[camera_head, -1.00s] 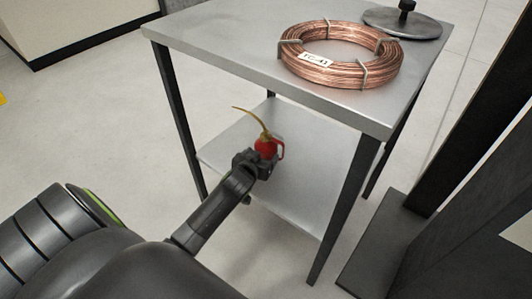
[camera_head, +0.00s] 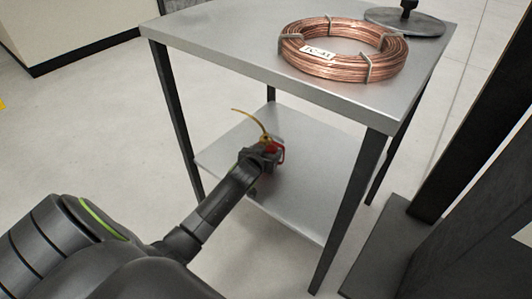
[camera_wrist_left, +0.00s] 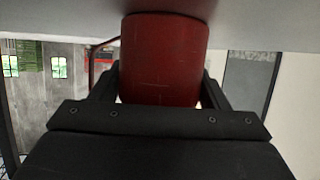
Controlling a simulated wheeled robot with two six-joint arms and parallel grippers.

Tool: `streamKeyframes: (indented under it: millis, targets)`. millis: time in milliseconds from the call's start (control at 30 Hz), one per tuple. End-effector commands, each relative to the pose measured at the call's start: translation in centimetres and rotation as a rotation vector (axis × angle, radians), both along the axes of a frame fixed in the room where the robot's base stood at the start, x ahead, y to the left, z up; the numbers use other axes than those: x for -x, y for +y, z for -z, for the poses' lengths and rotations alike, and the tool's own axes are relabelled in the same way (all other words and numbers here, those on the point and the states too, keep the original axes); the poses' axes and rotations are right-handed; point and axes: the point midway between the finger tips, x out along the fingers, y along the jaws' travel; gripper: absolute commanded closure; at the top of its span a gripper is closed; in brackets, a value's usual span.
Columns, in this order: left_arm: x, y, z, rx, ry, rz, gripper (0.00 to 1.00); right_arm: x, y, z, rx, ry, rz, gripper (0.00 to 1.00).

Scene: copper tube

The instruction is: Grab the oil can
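The red oil can (camera_head: 275,148) with a thin yellow-brown spout stands at the lower shelf (camera_head: 222,158) of the metal table. My left gripper (camera_head: 264,153) reaches in over the shelf and covers much of the can in the head view. In the left wrist view the can's red body (camera_wrist_left: 165,60) fills the space between the two dark fingers (camera_wrist_left: 162,92), one on each side. Their tips are hidden behind the can, and I cannot tell whether they press on it. My right gripper is not in view.
A copper tube coil (camera_head: 343,68) with a white label lies on the tabletop (camera_head: 215,35), beside a round dark plate with a knob (camera_head: 405,22). Table legs (camera_head: 345,215) flank the shelf. A dark upright frame (camera_head: 465,120) stands at right.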

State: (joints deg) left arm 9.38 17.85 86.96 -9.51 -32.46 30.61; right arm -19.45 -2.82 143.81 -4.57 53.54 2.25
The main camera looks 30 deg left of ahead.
Motion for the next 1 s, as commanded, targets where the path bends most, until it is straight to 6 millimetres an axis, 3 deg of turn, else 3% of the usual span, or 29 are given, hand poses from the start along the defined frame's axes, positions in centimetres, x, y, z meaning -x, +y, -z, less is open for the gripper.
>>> streamKeyframes:
  millis: [67,367,800,1000]
  targets:
    - [0.0,0.0,0.0,0.001,0.0,0.0,0.65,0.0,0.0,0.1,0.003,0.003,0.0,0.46]
    - [0.0,-0.1,-0.7,0.0,-0.003,0.001,0.65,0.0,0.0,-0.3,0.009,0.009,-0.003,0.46]
    - [-0.1,0.0,-8.3,-0.001,-0.005,0.001,0.65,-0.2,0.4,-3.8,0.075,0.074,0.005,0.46]
    - [0.0,0.0,-10.0,0.0,-0.003,0.001,0.65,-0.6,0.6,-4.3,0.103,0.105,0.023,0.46]
